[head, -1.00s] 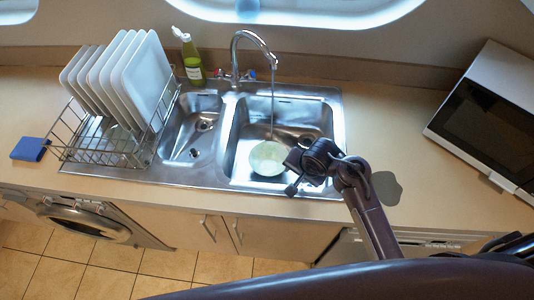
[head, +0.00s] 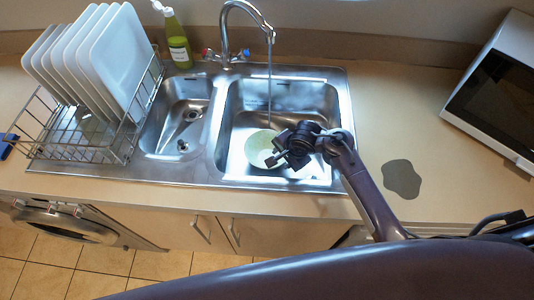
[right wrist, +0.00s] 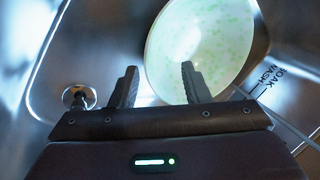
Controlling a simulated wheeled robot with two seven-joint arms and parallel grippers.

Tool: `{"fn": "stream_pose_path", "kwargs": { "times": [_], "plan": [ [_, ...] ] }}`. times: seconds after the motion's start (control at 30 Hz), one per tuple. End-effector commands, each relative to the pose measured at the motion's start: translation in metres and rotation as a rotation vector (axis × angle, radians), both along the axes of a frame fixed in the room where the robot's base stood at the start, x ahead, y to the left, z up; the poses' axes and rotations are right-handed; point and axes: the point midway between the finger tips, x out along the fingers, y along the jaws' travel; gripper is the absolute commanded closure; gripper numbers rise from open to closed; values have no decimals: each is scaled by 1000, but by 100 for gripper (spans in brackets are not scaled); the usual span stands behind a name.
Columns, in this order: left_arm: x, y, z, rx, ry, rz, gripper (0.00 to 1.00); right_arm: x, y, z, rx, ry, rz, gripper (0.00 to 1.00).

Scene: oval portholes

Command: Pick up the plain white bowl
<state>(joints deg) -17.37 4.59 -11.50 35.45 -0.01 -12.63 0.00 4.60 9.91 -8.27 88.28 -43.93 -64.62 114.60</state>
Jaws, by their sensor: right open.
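A pale bowl (head: 258,148) sits in the right sink basin, partly hidden by my right gripper. In the right wrist view the bowl (right wrist: 200,35) is whitish with pale green speckles inside, so it does not look plain white. My right gripper (head: 279,155) is over the basin at the bowl's right side. In the right wrist view its two fingers (right wrist: 158,75) are apart, with nothing seen clamped. The bowl's left rim shows in the gap between them and the right finger overlaps the bowl; contact cannot be told. My left gripper is not in view.
The tap (head: 232,30) stands behind the basins, and a thin stream falls near the bowl. A rack (head: 85,150) with several white plates (head: 115,60) stands left. A green bottle (head: 178,42) is behind. A microwave (head: 505,100) stands right; a grey patch (head: 402,178) marks the counter.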

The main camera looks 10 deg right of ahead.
Motion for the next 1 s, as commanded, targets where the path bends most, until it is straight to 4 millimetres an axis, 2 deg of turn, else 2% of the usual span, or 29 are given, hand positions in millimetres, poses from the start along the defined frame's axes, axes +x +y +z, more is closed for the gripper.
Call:
{"fn": "stream_pose_path", "kwargs": {
  "times": [0.2, 0.33, 0.57, 0.87, 1.0],
  "plan": [
    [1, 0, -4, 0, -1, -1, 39, 6, 3, -33, -1, 2, 1, 57],
    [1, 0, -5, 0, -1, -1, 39, 9, 4, -41, -2, -1, -1, 57],
    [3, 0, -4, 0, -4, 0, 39, 9, 4, -41, -1, 0, 0, 59],
    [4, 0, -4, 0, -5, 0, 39, 8, 4, -41, -1, 0, 0, 98],
    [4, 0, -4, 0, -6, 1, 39, 8, 4, -42, -1, 1, -1, 100]
  ]
}}
